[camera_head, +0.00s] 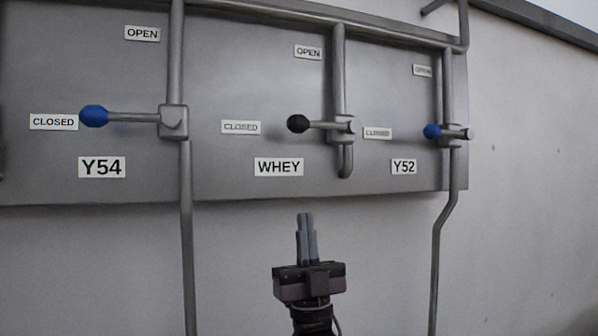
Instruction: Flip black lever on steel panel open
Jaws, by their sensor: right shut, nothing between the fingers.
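The steel panel (230,170) fills the upper part of the head view. The black lever (299,124) is on the middle pipe, above the WHEY label (279,167). Its handle points left, level with the CLOSED label (240,127). The OPEN label (308,52) is higher up, left of the pipe. My right gripper (306,216) points up below the panel, under the WHEY label. Its fingers are shut and empty, apart from the lever in the picture. My left gripper is not in view.
A blue-knobbed lever (94,116) at left, over Y54, and another blue-knobbed lever (432,131) at right, over Y52, both point left to CLOSED. Vertical pipes (187,240) run down on both sides. The wall (530,200) right of the panel is bare.

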